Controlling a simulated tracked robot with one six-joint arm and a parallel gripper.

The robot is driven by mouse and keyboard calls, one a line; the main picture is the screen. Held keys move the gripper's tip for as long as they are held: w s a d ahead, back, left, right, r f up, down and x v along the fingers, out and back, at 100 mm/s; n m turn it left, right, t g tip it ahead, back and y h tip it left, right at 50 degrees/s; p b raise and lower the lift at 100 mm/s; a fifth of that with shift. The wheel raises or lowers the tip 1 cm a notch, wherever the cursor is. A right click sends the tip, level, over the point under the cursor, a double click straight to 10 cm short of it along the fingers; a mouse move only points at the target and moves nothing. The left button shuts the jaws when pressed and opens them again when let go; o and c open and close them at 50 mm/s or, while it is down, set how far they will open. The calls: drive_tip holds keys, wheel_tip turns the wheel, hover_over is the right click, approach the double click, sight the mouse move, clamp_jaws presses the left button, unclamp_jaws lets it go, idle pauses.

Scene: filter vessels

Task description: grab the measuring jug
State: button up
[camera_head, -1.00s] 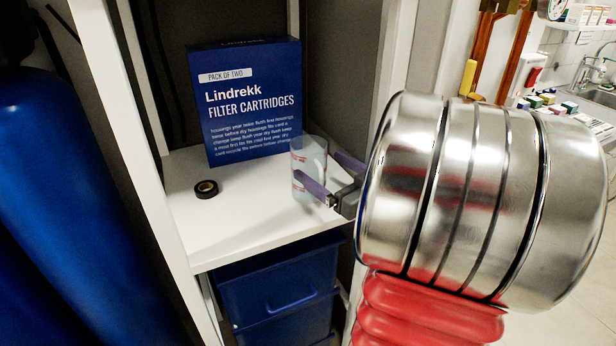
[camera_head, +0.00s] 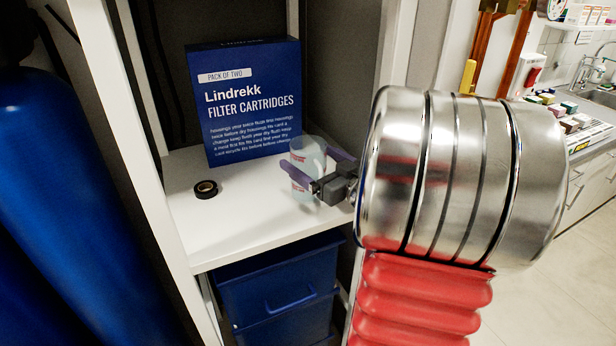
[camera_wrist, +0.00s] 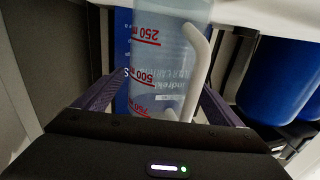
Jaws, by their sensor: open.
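The clear measuring jug (camera_head: 309,148) with red markings stands on the white shelf (camera_head: 235,225), in front of the blue filter box. My gripper (camera_head: 306,158) is open, with its two purple fingers on either side of the jug. In the wrist view, the jug (camera_wrist: 165,65) fills the space between the fingers, its red 250, 500 and 750 marks appearing upside down. Its pale handle (camera_wrist: 197,75) lies toward the right finger. Small gaps seem to remain beside the jug, but contact cannot be told. My gripper hides part of the jug's lower side.
The blue filter cartridge box (camera_head: 250,105) stands behind the jug. A black tape roll (camera_head: 205,189) lies to the left, with bare shelf around it. White cabinet uprights flank the shelf; blue drawers (camera_head: 275,280) are below. A blue cylinder (camera_head: 70,180) stands at far left.

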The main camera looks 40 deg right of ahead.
idle(0.4)
drive_tip(key=c, duration=1.3)
